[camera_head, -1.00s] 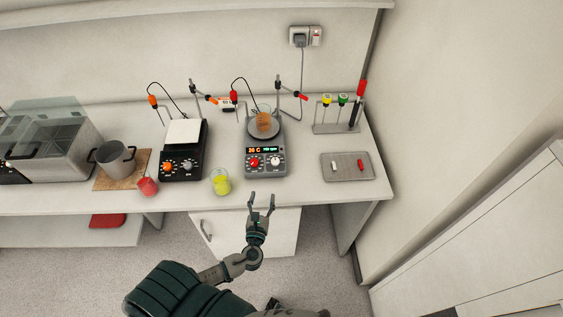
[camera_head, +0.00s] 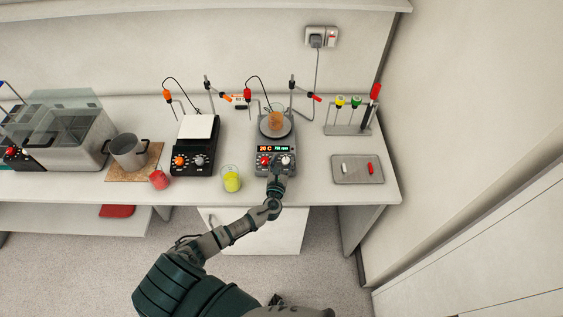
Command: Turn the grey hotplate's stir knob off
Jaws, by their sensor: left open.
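The grey hotplate (camera_head: 260,144) stands on the bench with a beaker of orange-brown liquid (camera_head: 276,120) on its round plate. Its display reads 20 C in red on the left and a green rpm figure on the right. A red knob (camera_head: 264,161) is below the red reading and a pale knob (camera_head: 286,160), the stir one under the rpm figure, is at the right. My left gripper (camera_head: 279,166) is open at the front panel, its fingers over or close to the pale knob. Contact cannot be told. My right gripper is not in view.
A black hotplate (camera_head: 192,160) with a white top stands to the left. A beaker of yellow-green liquid (camera_head: 232,180) and a red cup (camera_head: 159,180) are near the front edge. A grey tray (camera_head: 357,170) with small stir bars lies at right.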

